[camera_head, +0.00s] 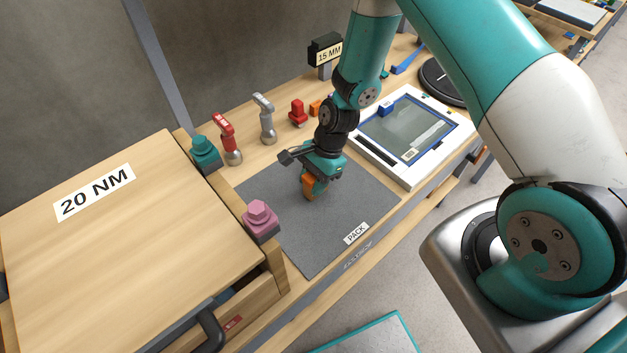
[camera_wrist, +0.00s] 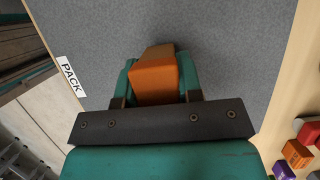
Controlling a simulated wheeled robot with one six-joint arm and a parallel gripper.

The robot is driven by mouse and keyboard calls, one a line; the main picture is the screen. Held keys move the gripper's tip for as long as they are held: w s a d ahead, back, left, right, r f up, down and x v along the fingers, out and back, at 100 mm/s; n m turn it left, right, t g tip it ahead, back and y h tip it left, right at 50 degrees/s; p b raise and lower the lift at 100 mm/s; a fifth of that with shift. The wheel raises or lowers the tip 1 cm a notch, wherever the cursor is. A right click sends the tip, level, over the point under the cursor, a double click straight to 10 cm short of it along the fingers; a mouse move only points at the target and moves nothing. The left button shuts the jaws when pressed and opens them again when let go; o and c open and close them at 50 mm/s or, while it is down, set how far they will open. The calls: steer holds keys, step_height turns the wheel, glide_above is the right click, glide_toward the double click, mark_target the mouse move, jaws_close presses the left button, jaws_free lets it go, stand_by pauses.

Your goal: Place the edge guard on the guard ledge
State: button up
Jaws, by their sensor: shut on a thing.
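My gripper (camera_head: 312,190) points down over the grey mat labelled PACK (camera_head: 290,240). It is shut on an orange block, which looks like the edge guard (camera_head: 308,186). In the wrist view the orange edge guard (camera_wrist: 156,78) sits between the two teal fingers of my gripper (camera_wrist: 160,80), with its far end towards the mat. I cannot tell whether its lower end touches the mat. No ledge is labelled as the guard ledge, so I cannot tell which surface it is.
A framed glass panel (camera_head: 405,130) lies right of the mat. Red (camera_head: 228,140) and grey (camera_head: 265,120) upright tools and a small red part (camera_head: 298,112) stand behind it. A pink knob (camera_head: 260,220) and a teal knob (camera_head: 205,152) edge the wooden box labelled 20 NM (camera_head: 140,240).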

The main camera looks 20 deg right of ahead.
steer(key=shift+f, duration=0.45)
steer(key=shift+f, duration=0.15)
steer(key=o, duration=0.9)
